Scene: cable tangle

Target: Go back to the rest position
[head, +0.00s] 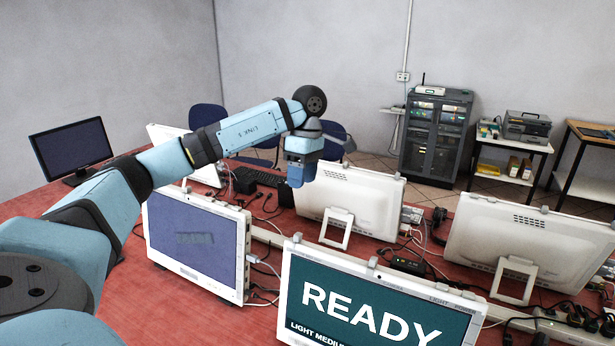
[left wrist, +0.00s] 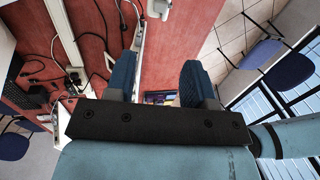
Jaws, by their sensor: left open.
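My left arm comes in from the left in the head view and reaches out over the red table. Its gripper (head: 298,176) points down above the table, just left of the back of a white monitor. In the left wrist view the two blue fingers of my left gripper (left wrist: 160,85) stand apart with nothing between them. Red table top, a pale strip and cables show beyond the fingers. My right gripper is not in view.
Several monitors crowd the red table (head: 180,310), among them a READY screen (head: 375,305) and a white monitor (head: 350,205). Loose cables (head: 262,270) lie between them. A dark cabinet (head: 435,135) and a side table (head: 510,150) stand behind.

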